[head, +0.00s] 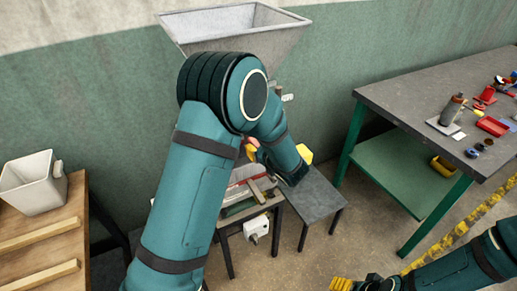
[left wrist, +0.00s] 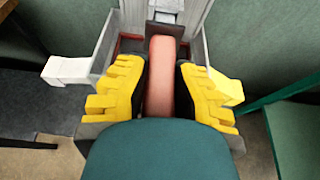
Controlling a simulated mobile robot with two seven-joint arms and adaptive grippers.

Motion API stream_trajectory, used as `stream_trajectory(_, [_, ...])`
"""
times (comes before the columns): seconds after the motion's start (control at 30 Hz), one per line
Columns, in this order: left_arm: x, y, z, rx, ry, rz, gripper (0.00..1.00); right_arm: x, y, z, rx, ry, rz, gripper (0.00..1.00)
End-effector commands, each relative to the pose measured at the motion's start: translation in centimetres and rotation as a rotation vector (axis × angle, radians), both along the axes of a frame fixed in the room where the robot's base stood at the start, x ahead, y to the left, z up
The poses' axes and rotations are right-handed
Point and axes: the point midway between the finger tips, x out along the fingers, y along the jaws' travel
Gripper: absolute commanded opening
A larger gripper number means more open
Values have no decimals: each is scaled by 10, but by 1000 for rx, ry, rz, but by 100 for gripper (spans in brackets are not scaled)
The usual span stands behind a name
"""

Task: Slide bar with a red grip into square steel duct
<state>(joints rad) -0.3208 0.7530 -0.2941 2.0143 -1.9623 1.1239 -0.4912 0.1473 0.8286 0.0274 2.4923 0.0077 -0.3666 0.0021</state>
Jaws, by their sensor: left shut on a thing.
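The bar's red grip (left wrist: 160,75) shows in the left wrist view as a rounded pinkish-red handle, standing lengthwise between the fingers. My left gripper (left wrist: 160,88) is shut on it, with a yellow finger on each side. The far end of the grip meets a grey metal structure (left wrist: 190,22), which looks like the square steel duct. The rest of the bar is hidden, so I cannot tell how deep it sits. In the head view my left arm covers most of this spot. My right gripper (head: 355,284) is at the bottom edge, far from the duct, its jaws unclear.
A grey hopper (head: 235,28) stands behind my left arm. A low grey table (head: 308,196) is right of the work spot. A workbench (head: 410,100) with small tools is farther right. A wooden table (head: 70,225) with a white bin (head: 33,183) is left.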

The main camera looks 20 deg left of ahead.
Motion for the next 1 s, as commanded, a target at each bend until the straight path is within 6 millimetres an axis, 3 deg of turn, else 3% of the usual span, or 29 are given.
stream_trajectory(1.0, [8, 10, 1, 2, -2, 0, 0, 0, 0, -2, 0, 0, 0, 72])
